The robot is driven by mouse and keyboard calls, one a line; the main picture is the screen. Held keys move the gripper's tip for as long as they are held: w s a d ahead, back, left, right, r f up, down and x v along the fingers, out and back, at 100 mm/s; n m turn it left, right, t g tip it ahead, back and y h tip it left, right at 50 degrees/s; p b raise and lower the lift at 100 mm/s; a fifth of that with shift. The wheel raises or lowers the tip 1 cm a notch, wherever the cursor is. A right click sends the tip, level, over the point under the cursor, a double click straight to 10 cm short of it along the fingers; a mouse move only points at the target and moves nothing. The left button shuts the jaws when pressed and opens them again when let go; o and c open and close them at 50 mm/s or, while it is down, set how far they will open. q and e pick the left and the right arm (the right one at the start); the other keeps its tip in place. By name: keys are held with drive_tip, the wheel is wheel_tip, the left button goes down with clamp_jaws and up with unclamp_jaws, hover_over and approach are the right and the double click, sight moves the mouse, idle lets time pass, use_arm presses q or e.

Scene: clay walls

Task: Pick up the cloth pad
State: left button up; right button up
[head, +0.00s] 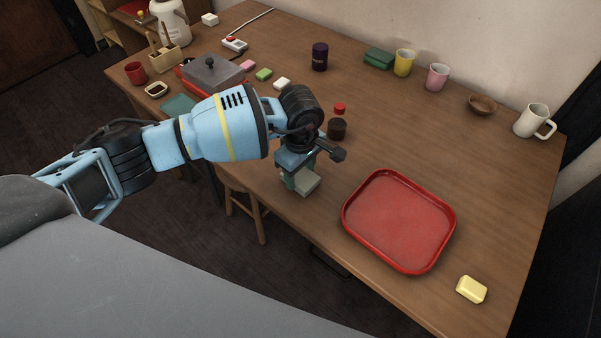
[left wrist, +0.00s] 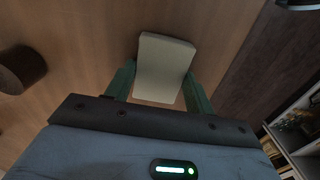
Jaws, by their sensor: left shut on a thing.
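A pale grey-cream pad (head: 308,185), which looks like the cloth pad, is at my left gripper (head: 299,178) near the table's front edge. The gripper points down and is shut on it. In the left wrist view the pad (left wrist: 163,62) sits between the two green fingers of the left gripper (left wrist: 158,90), its far part sticking out past them. I cannot tell whether it touches the table. The gripper hides part of it in the head view. My right gripper is not in view.
A dark red-capped jar (head: 338,128) stands close behind the gripper. A stool (head: 250,208) is below the table edge.

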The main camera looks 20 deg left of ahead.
sight(300, 175)
use_arm(q)
drive_tip(key=shift+r, duration=0.55)
wheel_tip(300, 175, up, 2)
drive_tip(key=shift+r, duration=0.2)
drive_tip(key=s+d+r, duration=0.1)
drive_tip(key=s+d, duration=0.1)
drive_tip(key=s, duration=1.3)
drive_tip(key=shift+s+d+r, duration=0.2)
drive_tip(key=shift+s+d, duration=0.15)
drive_tip(key=shift+s, duration=0.05)
